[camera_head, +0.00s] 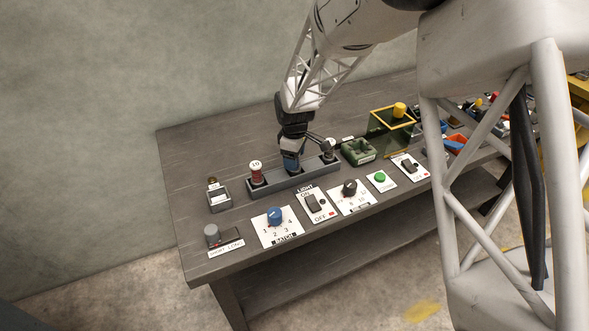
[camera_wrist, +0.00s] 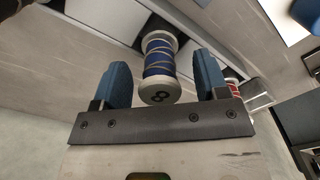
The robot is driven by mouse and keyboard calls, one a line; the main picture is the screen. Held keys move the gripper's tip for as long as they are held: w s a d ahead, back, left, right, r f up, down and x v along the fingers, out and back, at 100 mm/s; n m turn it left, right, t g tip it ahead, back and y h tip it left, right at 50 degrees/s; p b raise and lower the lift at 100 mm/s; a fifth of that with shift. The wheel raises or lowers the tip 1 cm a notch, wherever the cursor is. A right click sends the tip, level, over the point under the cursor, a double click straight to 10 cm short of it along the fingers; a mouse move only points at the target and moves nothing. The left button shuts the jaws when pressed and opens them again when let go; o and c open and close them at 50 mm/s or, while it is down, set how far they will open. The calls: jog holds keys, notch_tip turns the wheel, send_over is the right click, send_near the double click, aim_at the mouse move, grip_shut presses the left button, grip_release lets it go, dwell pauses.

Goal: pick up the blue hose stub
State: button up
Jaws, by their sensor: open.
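The blue hose stub (camera_wrist: 159,62) is a blue spool with tan bands and pale flanged ends, with an 8 on its near end. In the wrist view it lies between the two blue fingers of my gripper (camera_wrist: 163,75). The fingers are open, one on each side, with a visible gap to the stub. In the head view my gripper (camera_head: 292,163) is down over the middle of a grey rack (camera_head: 262,188), and it hides the stub there.
A red spool marked 10 (camera_head: 256,173) stands left in the rack, and a pale-topped one (camera_head: 328,149) stands right, close to my gripper. Control panels with a blue knob (camera_head: 275,215) and switches line the front. A green holder (camera_head: 358,151) and yellow-rimmed bin (camera_head: 390,130) stand to the right.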

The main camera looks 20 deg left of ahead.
grip_shut()
dwell(0.3)
jog(key=shift+r, duration=0.15)
jog(key=shift+r, duration=1.4)
jog(key=shift+s+d+r, duration=0.1)
jog(key=shift+s+r, duration=0.05)
jog(key=shift+r, duration=0.15)
jog(key=s+d+r, duration=0.1)
jog(key=s+d, duration=0.7)
jog(key=s, duration=0.5)
jog(key=shift+d+r, duration=0.15)
jog(key=shift+d, duration=0.2)
